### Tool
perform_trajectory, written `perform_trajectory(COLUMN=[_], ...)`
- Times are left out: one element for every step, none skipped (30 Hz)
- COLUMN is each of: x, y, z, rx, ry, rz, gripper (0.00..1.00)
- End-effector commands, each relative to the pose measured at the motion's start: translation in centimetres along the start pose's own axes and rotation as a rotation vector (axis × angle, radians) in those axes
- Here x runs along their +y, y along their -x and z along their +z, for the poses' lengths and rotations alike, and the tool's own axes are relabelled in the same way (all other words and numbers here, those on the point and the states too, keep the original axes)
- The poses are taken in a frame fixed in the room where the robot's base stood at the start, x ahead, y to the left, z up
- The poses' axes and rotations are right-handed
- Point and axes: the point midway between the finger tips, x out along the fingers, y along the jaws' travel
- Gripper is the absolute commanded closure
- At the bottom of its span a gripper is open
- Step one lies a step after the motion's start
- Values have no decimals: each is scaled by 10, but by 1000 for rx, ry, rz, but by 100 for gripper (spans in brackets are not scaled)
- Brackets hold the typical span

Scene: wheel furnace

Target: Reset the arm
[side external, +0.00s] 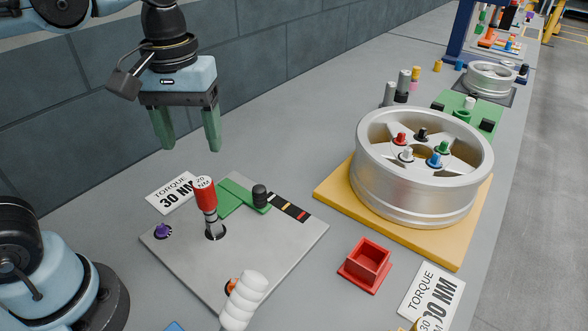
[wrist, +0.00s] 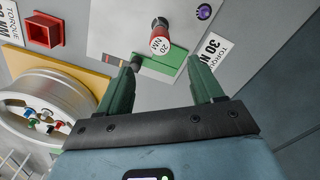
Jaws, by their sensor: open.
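My gripper (side external: 186,140) hangs at the upper left of the side view, with its two green fingers apart and nothing between them. In the wrist view its fingers (wrist: 163,82) are also spread and empty. It is above the table, up and behind the grey tool plate (side external: 290,235). A red-topped tool marked 20 NM (side external: 205,195) stands upright in the plate, apart from the fingers. It also shows in the wrist view (wrist: 160,38), beyond the fingertips.
A silver wheel (side external: 375,185) with coloured nuts sits on a yellow board (side external: 330,197) at the right. A red square cup (side external: 366,262) stands in front of it. A white-handled tool (side external: 243,300) is at the front. The wall (side external: 60,110) runs close behind my gripper.

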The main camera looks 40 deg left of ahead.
Motion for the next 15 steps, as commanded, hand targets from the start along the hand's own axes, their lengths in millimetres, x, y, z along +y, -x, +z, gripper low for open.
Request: perform_trajectory(x=[0, 0, 0, 0, 0, 0, 0, 0, 0, 0, 0, 0, 0, 0, 0], y=[2, 2, 3, 3, 3, 3, 3, 3, 3, 3, 3, 2, 2, 1, 0], z=[0, 0, 0, 0, 0, 0, 0, 0, 0, 0, 0, 0, 0, 0, 0], rx=[0, 0, 0, 0, 0, 0, 0, 0, 0, 0, 0, 0, 0, 0, 0], ry=[0, 0, 0, 0, 0, 0, 0, 0, 0, 0, 0, 0, 0, 0, 0], rz=[0, 0, 0, 0, 0, 0, 0, 0, 0, 0, 0, 0, 0, 0, 0], gripper=[34, 34, 34, 34, 34, 34, 34, 34, 34, 34, 34, 34, 34, 34, 34])
